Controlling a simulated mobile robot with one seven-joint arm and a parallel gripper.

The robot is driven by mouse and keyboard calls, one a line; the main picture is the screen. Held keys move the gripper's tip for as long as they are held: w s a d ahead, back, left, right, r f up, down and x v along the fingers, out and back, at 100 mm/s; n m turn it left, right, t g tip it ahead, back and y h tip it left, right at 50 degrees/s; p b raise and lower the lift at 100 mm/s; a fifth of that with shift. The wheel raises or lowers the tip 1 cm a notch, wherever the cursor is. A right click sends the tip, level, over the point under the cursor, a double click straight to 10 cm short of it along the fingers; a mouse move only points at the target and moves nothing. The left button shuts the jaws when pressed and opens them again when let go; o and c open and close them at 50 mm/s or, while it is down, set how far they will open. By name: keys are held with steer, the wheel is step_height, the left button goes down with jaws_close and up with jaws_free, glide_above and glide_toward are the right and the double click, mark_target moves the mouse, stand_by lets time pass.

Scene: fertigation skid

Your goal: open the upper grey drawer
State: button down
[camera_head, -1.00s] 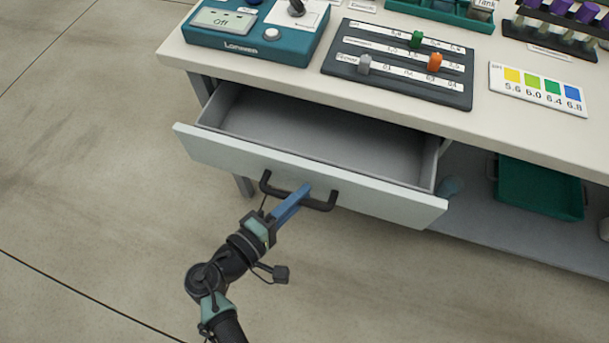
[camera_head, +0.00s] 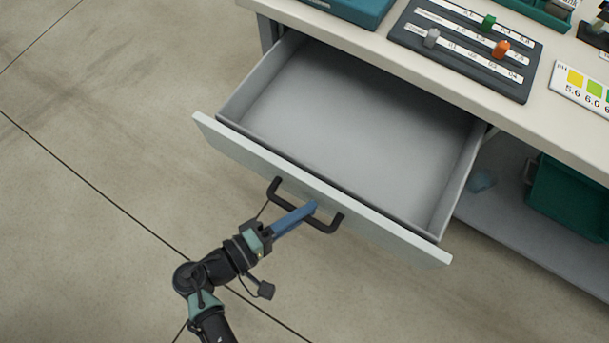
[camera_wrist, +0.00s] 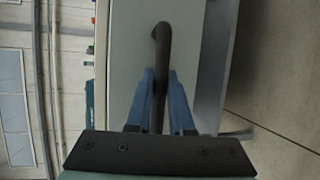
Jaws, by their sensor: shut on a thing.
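The upper grey drawer (camera_head: 330,190) is pulled well out from under the bench top in the head view. Its inside looks empty. Its dark bar handle (camera_head: 333,224) is on the front panel. My gripper (camera_head: 306,211) is shut on the handle with its blue fingers. In the wrist view the handle (camera_wrist: 162,42) runs between the two blue fingers (camera_wrist: 160,90), and the pale drawer front (camera_wrist: 128,50) lies behind it.
The bench top (camera_head: 390,62) carries a dark slider board (camera_head: 465,68), a teal device (camera_head: 350,8) and a colour chart (camera_head: 588,88). A green bin (camera_head: 570,200) stands on the lower shelf at right. The floor (camera_head: 110,180) left of the drawer is clear.

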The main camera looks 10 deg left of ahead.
steer(key=c, duration=1.1)
jaws_free()
steer(key=v, duration=1.3)
steer(key=shift+p, duration=0.35)
steer(key=shift+w, duration=0.1)
